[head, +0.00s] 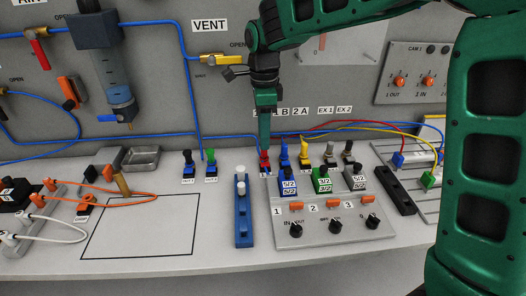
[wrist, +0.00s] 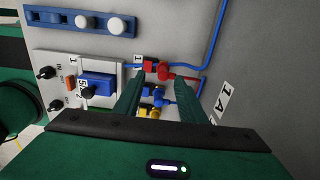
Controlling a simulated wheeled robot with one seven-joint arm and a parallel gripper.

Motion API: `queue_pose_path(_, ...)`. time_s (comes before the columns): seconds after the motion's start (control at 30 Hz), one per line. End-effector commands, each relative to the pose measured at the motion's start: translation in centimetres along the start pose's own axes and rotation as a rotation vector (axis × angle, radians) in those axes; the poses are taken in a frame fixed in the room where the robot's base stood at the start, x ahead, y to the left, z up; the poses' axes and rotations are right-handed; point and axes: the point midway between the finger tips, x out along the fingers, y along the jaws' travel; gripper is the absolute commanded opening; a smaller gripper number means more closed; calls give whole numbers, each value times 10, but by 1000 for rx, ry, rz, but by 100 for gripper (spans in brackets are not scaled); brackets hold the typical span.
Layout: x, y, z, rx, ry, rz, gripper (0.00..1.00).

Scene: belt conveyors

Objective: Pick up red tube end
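The red tube end (head: 264,158) stands at the left end of the row of coloured fittings behind the valve panel (head: 325,231). In the wrist view the red tube end (wrist: 162,71) lies just beyond my fingertips, with a red tube running off to the right. My gripper (head: 264,143) points down over it in the head view, partly hiding it. In the wrist view my gripper (wrist: 163,82) has its two green fingers apart, with nothing clearly held between them. I cannot tell whether the fingers reach around the red fitting.
Blue (head: 284,155) and yellow (head: 305,155) fittings stand close to the right. Blue, green and grey valve blocks sit in front. A blue rail with white knobs (head: 242,218) stands left of the panel. Blue, red and yellow tubes cross behind. The outlined square (head: 140,232) is mostly clear.

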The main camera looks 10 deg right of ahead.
Motion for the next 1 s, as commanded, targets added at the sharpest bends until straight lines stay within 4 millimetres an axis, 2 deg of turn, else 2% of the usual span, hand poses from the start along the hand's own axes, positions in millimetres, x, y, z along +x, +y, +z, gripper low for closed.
queue_pose_path(0.17, 13, -2, -1, 0, 0, 1, 37)
queue_pose_path(0.43, 48, -7, -3, 1, 1, 2, 37)
queue_pose_path(0.77, 54, -8, -2, 1, 0, -1, 37)
queue_pose_path(0.93, 54, -8, -2, 1, 0, -1, 0)
queue_pose_path(1.0, 54, -8, -2, 1, 0, -1, 0)
